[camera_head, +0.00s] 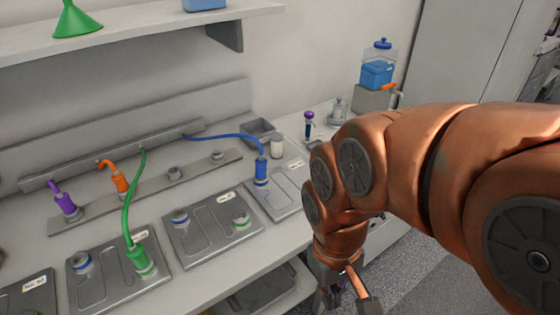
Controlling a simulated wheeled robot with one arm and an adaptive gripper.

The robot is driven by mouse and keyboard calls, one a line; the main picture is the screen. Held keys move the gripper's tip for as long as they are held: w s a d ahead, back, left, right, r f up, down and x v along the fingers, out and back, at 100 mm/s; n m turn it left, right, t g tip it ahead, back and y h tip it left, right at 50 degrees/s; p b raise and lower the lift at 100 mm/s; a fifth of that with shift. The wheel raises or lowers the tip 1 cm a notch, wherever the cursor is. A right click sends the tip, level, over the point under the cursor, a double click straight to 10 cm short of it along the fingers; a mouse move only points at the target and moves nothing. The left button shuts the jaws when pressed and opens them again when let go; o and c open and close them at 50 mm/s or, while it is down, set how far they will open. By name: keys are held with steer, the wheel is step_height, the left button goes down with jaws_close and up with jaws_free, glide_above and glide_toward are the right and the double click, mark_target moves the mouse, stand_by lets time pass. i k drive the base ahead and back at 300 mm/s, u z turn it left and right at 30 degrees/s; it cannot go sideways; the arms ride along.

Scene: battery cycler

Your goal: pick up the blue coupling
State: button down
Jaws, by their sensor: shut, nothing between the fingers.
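The blue coupling (261,170) stands upright on the rightmost grey plate (285,187) on the bench. A blue hose (222,137) runs from its top leftward to the rail at the back. My gripper (338,296) hangs at the bottom edge of the view, in front of the bench and to the right of the coupling, well apart from it. It is shut and empty, pointing down. The fingertips are small and partly hard to make out.
A green coupling (141,260) with a green hose stands on a nearer plate. Orange (119,181) and purple (66,204) couplings sit on a back strip. A white bottle (277,147) and grey tray (257,131) are behind the blue coupling. A shelf (130,29) overhangs the back left.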

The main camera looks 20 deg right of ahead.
mark_target(261, 162)
steer(key=z, duration=0.05)
steer(key=i, duration=0.5)
steer(key=z, duration=0.2)
steer(key=k, duration=0.35)
steer(key=u, duration=0.7)
steer(key=i, duration=0.2)
steer(key=u, duration=0.65)
